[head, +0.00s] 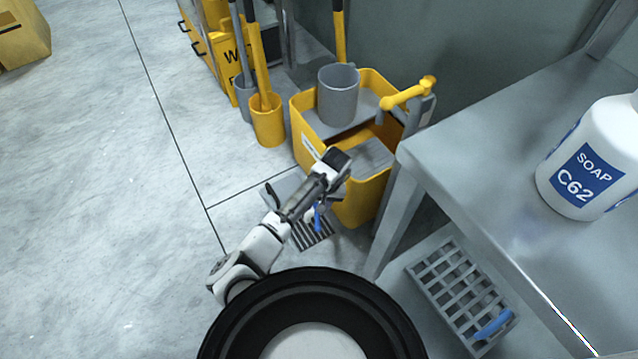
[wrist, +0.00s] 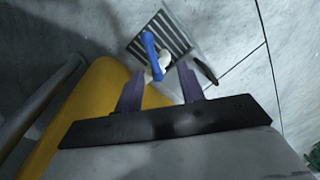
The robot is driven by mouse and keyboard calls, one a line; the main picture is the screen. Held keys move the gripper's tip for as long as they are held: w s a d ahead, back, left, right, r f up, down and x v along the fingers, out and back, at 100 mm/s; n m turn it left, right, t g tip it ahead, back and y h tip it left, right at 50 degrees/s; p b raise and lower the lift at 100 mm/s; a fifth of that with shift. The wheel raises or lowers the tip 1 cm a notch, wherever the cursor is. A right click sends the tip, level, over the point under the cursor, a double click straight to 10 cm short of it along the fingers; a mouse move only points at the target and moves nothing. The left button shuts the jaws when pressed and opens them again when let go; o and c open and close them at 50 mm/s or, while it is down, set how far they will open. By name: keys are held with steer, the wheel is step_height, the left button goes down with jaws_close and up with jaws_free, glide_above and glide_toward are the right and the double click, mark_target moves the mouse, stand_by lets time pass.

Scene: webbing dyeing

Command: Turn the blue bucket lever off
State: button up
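The blue lever (head: 318,217) shows in the head view just below my arm, by the front of the yellow bucket (head: 362,205), partly hidden. In the wrist view the blue lever (wrist: 151,52) stands out over a floor grate, with a small white part at its lower end. My gripper (wrist: 160,80) is open, its two dark fingers apart and pointing toward the lever. The white part shows between the fingertips; I cannot tell whether they touch it. The bucket's yellow side (wrist: 85,105) lies left of the fingers.
A floor grate (head: 312,234) lies under the lever. A metal table (head: 470,140) with a soap bottle (head: 588,165) stands at right, its leg close to the bucket. A grey cup (head: 338,95) stands on the bucket.

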step_height(320, 180, up, 9)
steer(key=p, duration=0.2)
steer(key=shift+c, duration=0.3)
